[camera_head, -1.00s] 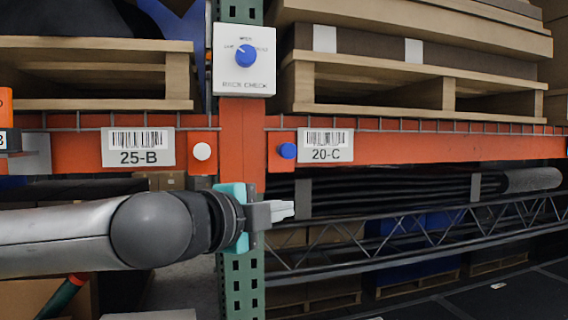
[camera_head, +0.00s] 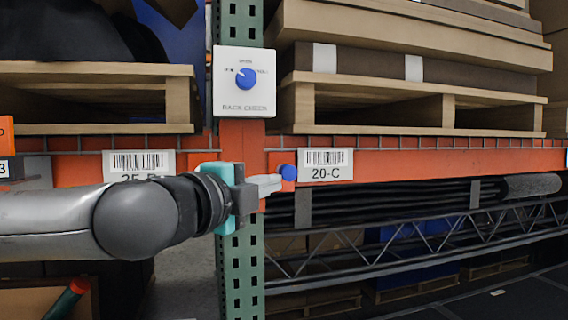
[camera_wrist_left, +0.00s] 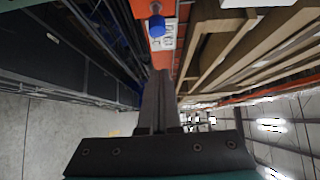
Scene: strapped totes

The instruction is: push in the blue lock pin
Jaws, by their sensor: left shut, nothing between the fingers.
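The blue lock pin (camera_head: 289,172) sticks out of a small orange plate on the orange beam, just left of the 20-C label (camera_head: 326,164). It also shows near the top of the left wrist view (camera_wrist_left: 157,26). My left gripper (camera_head: 277,181) is shut and empty, its pale fingertips just left of and slightly below the pin in the head view. In the left wrist view the closed fingers (camera_wrist_left: 160,76) point toward the pin, with a visible gap between. Whether the pin is fully out I cannot tell. My right gripper is not in view.
A white panel with a blue knob (camera_head: 245,79) is on the green upright above my gripper. Loaded wooden pallets (camera_head: 415,82) stand on the beam. My left arm partly covers the 25-B label (camera_head: 140,160). Black rolls and a lattice truss (camera_head: 410,232) lie below the beam.

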